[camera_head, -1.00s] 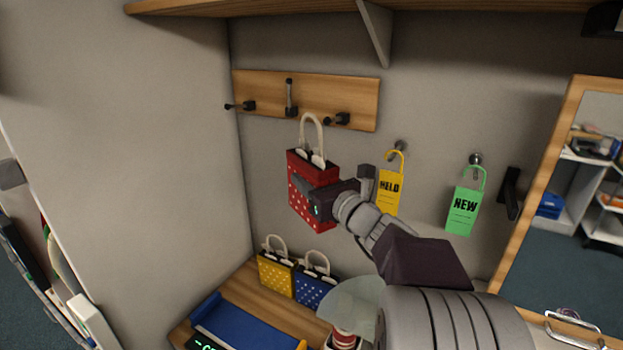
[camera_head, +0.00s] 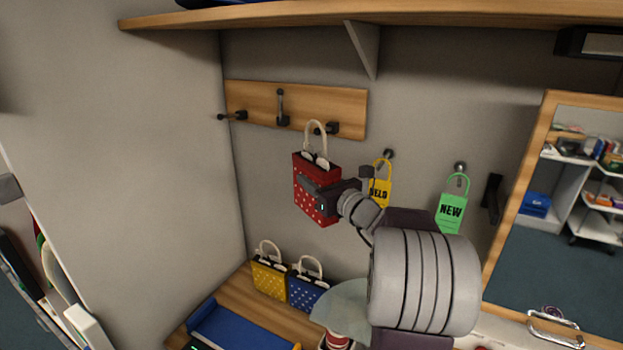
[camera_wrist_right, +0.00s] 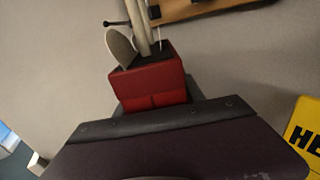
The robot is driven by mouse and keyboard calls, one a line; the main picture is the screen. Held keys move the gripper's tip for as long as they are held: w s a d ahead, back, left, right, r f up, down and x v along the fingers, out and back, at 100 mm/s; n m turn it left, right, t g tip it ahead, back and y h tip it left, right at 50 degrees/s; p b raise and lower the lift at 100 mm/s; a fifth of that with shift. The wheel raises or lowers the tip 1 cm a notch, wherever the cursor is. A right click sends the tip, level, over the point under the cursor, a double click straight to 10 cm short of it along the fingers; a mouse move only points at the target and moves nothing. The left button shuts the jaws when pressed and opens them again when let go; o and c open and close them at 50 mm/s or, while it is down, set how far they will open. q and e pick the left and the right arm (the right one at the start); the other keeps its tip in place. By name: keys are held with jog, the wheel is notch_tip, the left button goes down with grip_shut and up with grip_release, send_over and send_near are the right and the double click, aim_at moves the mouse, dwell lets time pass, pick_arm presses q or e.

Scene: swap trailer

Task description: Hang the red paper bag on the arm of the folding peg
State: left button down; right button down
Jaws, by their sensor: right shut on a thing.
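The red paper bag (camera_head: 311,202) with white dots and pale loop handles hangs upright in my right gripper (camera_head: 318,190), which is shut on its body. The bag also shows in the right wrist view (camera_wrist_right: 150,82), with its handles rising at the top. The wooden peg board (camera_head: 345,110) is on the wall above and behind the bag. It carries a dark peg at left (camera_head: 232,116), an upright one in the middle (camera_head: 281,107) and one at right (camera_head: 329,128). The handle top overlaps the right peg in the head view; I cannot tell whether they touch. My left gripper is not in view.
A yellow bag (camera_head: 269,278) and a blue bag (camera_head: 306,292) stand on the wooden bench (camera_head: 238,290) below. A yellow tag (camera_head: 381,188) and a green tag (camera_head: 452,208) hang right of the bag. A shelf (camera_head: 420,14) runs overhead; a mirror (camera_head: 537,135) stands at right.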

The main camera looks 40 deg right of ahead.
jog(key=w+d+f, duration=0.2)
jog(key=d, duration=0.3)
jog(key=shift+w+f, duration=0.15)
jog(key=shift+w, duration=0.25)
jog(key=shift+d, duration=0.15)
dwell(0.6)
jog(key=c, duration=0.6)
grip_release()
jog(key=shift+c, duration=0.2)
